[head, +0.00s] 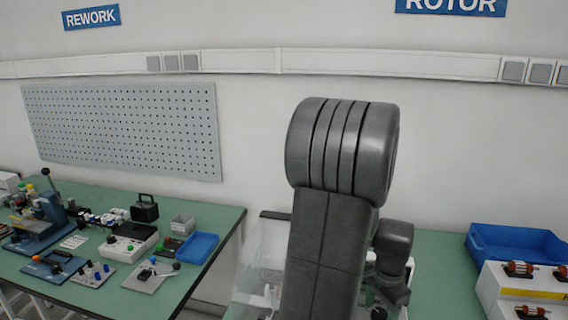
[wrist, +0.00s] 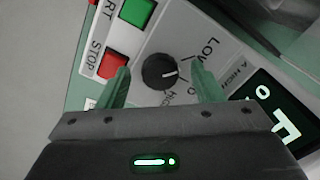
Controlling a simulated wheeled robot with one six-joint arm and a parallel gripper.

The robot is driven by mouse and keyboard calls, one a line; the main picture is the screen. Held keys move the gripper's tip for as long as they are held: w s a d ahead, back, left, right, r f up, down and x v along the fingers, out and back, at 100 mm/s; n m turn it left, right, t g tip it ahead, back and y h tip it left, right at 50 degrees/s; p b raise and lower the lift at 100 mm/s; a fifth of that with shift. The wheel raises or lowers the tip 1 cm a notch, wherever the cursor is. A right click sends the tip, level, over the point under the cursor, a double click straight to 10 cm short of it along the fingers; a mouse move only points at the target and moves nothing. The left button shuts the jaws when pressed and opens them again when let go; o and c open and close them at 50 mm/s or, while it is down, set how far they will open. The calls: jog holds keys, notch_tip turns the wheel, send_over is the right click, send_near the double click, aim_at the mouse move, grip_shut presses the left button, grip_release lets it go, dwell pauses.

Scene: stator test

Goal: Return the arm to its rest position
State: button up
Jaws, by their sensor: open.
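In the wrist view my gripper (wrist: 160,68) has its two green fingers apart. A round black knob (wrist: 159,72) with a white mark shows between the fingertips, and nothing is clearly gripped. I cannot tell whether the fingers touch the knob. The knob sits on a light panel (wrist: 185,18) with a red button (wrist: 113,64) by the word STOP and a green button (wrist: 137,12). A dark display (wrist: 275,115) with lit characters is at the right, partly cut off. In the head view my grey arm (head: 330,240) rises at centre, and my gripper is hidden behind it.
A green bench (head: 225,222) at left carries a blue tray (head: 197,248), a grey box (head: 183,224) and several devices. At right, a blue bin (head: 515,243) stands behind a white stand (head: 500,285) with rotors. A gap separates the benches.

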notch_tip(320, 180, up, 14)
jog(key=shift+f, duration=0.25)
jog(key=shift+r, duration=0.1)
dwell(0.4)
